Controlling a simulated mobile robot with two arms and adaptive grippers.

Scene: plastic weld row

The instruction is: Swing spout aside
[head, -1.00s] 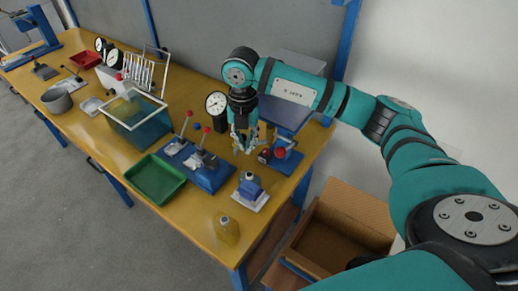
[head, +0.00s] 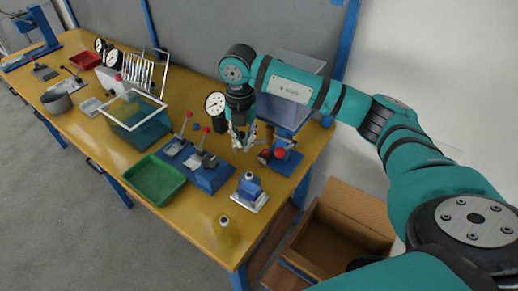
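My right gripper (head: 243,143) points down over the right part of the yellow table, coming in from the right. Its fingertips are beside a small blue device with red knobs (head: 279,154), on the device's left. The fingers are small and partly overlapped by my arm, so I cannot tell their gap or whether they touch anything. I cannot clearly make out a spout; it may be small or hidden behind the gripper. My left gripper is not in view.
A dial gauge (head: 215,105) stands close left of the gripper. A glass tank (head: 137,122) is left. An open cardboard box (head: 340,225) is below right.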

